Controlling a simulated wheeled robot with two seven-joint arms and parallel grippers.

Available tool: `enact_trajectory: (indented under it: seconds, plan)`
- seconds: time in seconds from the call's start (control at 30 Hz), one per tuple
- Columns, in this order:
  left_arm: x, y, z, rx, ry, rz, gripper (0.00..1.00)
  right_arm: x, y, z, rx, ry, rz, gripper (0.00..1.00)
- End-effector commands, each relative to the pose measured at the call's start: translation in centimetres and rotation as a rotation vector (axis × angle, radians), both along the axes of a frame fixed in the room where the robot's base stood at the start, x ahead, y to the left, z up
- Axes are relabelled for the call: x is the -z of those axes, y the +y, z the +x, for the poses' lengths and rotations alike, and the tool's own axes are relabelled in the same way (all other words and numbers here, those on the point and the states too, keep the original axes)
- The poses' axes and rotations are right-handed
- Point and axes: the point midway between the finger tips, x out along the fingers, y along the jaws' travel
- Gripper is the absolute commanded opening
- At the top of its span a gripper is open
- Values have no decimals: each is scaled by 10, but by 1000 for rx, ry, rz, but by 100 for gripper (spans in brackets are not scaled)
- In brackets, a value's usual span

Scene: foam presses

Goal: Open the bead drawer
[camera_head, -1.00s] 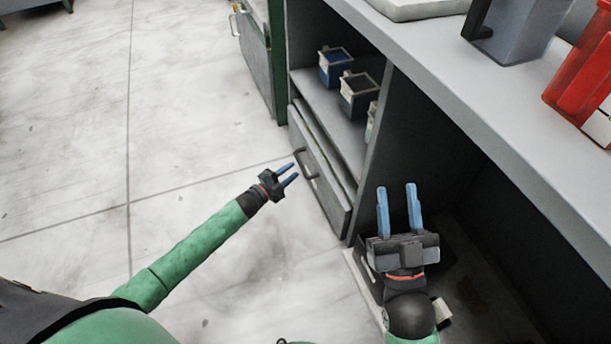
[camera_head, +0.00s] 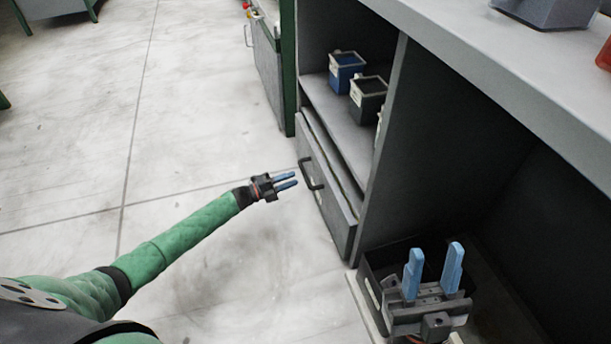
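The bead drawer (camera_head: 327,203) is a grey drawer low in the cabinet, below the shelf with the small bins. Its front looks nearly flush with the cabinet, with a narrow gap along its top. Its dark bar handle (camera_head: 311,173) is on the front. My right gripper (camera_head: 433,272) is open and empty, fingers up, in front of a dark open bin at the cabinet's foot, away from the drawer.
A blue bin (camera_head: 345,70) and a dark bin (camera_head: 368,98) stand on the shelf above the drawer. The grey worktop (camera_head: 500,60) overhangs at the right. A green-framed cabinet (camera_head: 271,75) stands beyond. The floor left of the drawer is clear.

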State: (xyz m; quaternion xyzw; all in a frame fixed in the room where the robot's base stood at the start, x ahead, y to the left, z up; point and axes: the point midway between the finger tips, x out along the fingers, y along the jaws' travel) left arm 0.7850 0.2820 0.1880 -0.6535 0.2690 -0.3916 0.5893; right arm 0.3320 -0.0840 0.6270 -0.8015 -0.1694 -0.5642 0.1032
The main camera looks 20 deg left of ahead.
Motion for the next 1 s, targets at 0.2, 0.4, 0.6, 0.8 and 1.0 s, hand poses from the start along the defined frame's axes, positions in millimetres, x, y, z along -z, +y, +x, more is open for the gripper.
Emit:
enact_trajectory:
  seconds: [0.2, 0.4, 0.6, 0.8, 1.0]
  plan:
    - [-7, -27, 18, 0, -1, -2, 32, 2, 0, 0, 0, 5, -2, 36]
    - [-11, -46, 30, 0, 0, -1, 32, 5, 0, 0, 1, 10, -5, 36]
    - [-11, -49, 33, -1, 1, -1, 32, 5, 0, 0, 2, 11, -4, 36]
    - [-11, -49, 32, -1, 1, -1, 14, 5, 0, 0, 2, 10, -4, 36]
    - [-11, -49, 32, -1, 1, -1, 0, 5, 0, 0, 2, 10, -4, 36]
